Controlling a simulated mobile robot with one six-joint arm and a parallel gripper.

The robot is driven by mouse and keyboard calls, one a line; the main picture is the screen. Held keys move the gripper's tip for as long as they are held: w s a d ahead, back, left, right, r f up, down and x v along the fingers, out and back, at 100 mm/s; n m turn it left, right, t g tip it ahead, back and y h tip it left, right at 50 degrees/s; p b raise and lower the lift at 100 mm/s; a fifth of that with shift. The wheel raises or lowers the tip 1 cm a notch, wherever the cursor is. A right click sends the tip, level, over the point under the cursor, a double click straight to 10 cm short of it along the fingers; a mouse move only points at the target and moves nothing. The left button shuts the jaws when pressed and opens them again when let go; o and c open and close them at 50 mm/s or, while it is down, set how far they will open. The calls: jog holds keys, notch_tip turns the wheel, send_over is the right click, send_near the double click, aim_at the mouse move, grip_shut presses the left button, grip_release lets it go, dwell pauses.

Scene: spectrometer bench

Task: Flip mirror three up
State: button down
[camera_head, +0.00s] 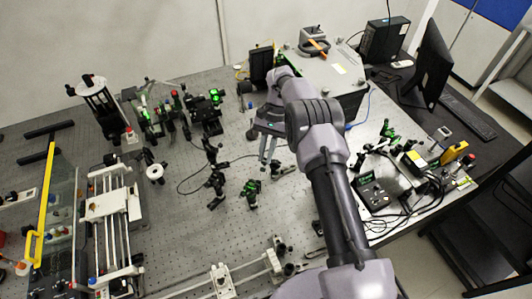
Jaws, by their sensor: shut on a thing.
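My gripper (268,158) reaches down over the middle of the optical bench, below the bent wrist of my arm. Its fingers are shut on a small dark part, too small and partly hidden to make out clearly. A dark mount (280,172) stands right by the fingertips. Other dark mounts stand to the left and in front: a tall one (215,180) and one with green lit parts (252,193). I cannot tell which of these is mirror three, nor whether any mirror is up or down.
The perforated bench (185,245) has free room at its front middle. A row of green-lit optics (207,105) stands at the back left. A large grey box (335,75) stands behind my arm. A cable (185,188) curls near the mounts. A small controller (372,193) lies at right.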

dwell(0.3)
jog(key=c, duration=1.4)
grip_release()
jog(key=shift+w, duration=0.1)
jog(key=shift+c, duration=0.2)
jog(key=shift+r, duration=0.2)
notch_tip(320, 180, up, 3)
jog(key=s+d+r+b, duration=0.1)
jog(key=s+d, duration=0.1)
jog(key=s, duration=1.4)
jog(key=shift+d+r, duration=0.25)
jog(key=shift+d, duration=0.1)
